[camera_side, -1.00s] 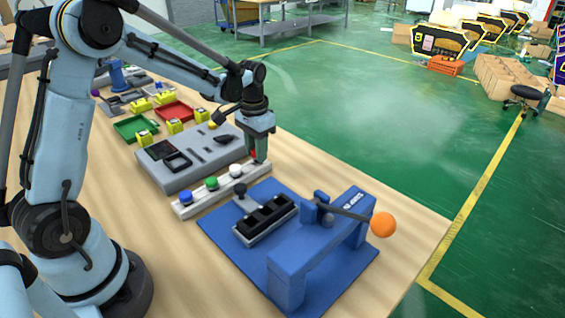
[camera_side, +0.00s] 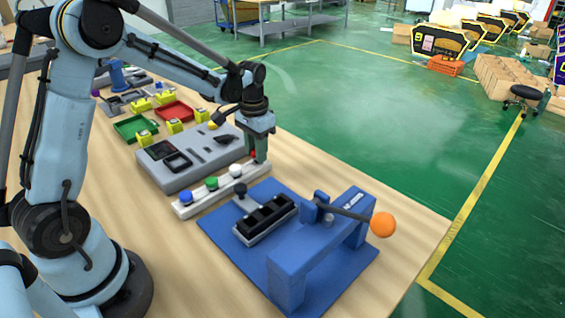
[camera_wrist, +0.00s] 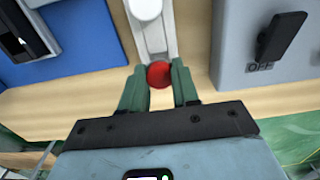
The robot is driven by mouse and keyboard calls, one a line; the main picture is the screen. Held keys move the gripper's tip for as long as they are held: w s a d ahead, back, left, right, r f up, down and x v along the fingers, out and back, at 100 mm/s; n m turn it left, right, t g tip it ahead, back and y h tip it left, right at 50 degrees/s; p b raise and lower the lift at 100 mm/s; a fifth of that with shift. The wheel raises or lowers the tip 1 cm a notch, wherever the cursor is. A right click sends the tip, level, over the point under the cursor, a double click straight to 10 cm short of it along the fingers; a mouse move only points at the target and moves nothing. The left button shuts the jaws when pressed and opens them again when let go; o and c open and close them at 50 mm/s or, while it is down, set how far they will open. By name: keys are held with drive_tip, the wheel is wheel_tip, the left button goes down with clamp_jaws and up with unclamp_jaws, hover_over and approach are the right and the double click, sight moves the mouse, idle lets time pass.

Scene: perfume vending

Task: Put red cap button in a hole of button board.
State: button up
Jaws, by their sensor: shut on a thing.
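The red cap button (camera_wrist: 159,74) sits between the two green fingertips of my gripper (camera_wrist: 160,86) in the wrist view. My gripper is shut on it. In the side view, only a small part of the red cap button (camera_side: 253,155) shows beside the fingers of my gripper (camera_side: 260,153). The button board (camera_side: 183,210) is a pale narrow strip that carries a blue, a green and a white button. The red button is at the strip's far end, beyond the white button (camera_wrist: 146,9). I cannot tell whether it is seated in a hole; the hole is hidden.
A blue press fixture (camera_side: 290,262) with an orange-knobbed lever (camera_side: 383,224) stands in front of the board. A grey panel (camera_side: 180,185) lies just behind it. Red (camera_side: 176,109) and green (camera_side: 133,127) trays are further back. Bare table lies at the front left.

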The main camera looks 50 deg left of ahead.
drive_tip(key=shift+f, duration=0.7)
idle(0.5)
drive_tip(key=o, duration=1)
drive_tip(key=shift+c, duration=0.2)
drive_tip(key=shift+o, duration=0.3)
drive_tip(key=o, duration=0.5)
drive_tip(key=shift+r, duration=0.1)
drive_tip(key=shift+r, duration=3.45)
